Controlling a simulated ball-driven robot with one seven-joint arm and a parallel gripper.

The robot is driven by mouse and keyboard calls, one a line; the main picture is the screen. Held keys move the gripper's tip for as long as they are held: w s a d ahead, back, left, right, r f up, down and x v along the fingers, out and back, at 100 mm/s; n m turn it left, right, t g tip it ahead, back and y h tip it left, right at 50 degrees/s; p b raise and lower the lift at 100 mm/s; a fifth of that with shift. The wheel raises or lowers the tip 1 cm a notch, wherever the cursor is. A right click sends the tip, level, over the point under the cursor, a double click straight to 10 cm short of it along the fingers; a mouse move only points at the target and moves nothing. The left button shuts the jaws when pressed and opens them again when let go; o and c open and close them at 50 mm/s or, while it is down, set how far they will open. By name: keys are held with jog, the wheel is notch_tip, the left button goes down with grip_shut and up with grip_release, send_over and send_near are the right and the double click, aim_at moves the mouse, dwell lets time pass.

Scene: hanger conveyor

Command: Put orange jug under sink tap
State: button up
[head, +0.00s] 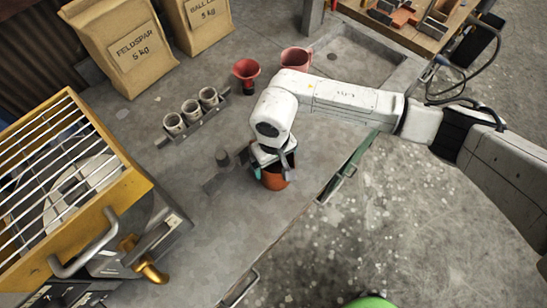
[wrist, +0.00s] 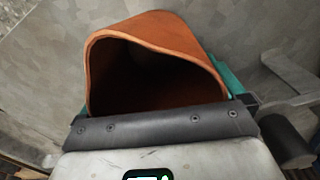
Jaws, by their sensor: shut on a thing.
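The orange jug (head: 275,181) is upright on the grey counter or just above it; I cannot tell which. My gripper (head: 273,171) reaches down over it and is shut on it, with a teal fingertip on either side. In the wrist view the open mouth and pointed lip of the orange jug (wrist: 155,65) fill the middle, and its inside looks dark and empty. The grey sink basin (head: 347,62) with a round drain is at the top right of the counter, away from the jug. I cannot make out the tap clearly.
A red funnel-shaped vessel (head: 246,72) and a pinkish-red pot (head: 295,58) stand near the sink. Several pale cups (head: 191,111) stand in a rack. A yellow barred machine (head: 75,180) is at left, paper sacks (head: 125,45) behind. Counter between cups and jug is mostly clear.

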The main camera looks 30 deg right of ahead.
jog(key=shift+f, duration=0.15)
jog(key=o, duration=0.7)
